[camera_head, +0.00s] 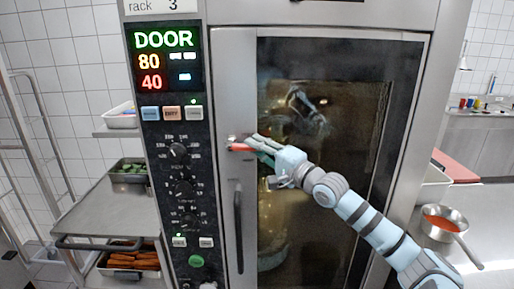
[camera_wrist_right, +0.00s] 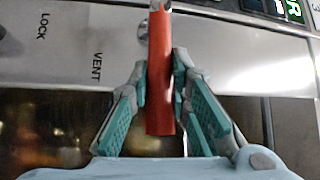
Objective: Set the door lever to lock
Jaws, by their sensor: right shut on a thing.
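The red door lever (camera_head: 240,148) sits on the steel door frame, left of the glass. It lies roughly level in the head view, and part of it is hidden by my gripper. In the right wrist view the red lever (camera_wrist_right: 160,85) runs between the teal finger pads. My right gripper (camera_head: 256,147) is shut on it; its fingers also show in the wrist view (camera_wrist_right: 160,75). The label LOCK (camera_wrist_right: 42,26) and the label VENT (camera_wrist_right: 97,67) are printed on the plate to the left of the lever there. My left gripper is not in view.
The oven door (camera_head: 330,150) is closed, with a dark vertical handle (camera_head: 239,230) below the lever. A control panel (camera_head: 180,150) with a lit DOOR display stands left. A steel cart (camera_head: 110,210) is at left; a pan of red sauce (camera_head: 442,218) sits on the right counter.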

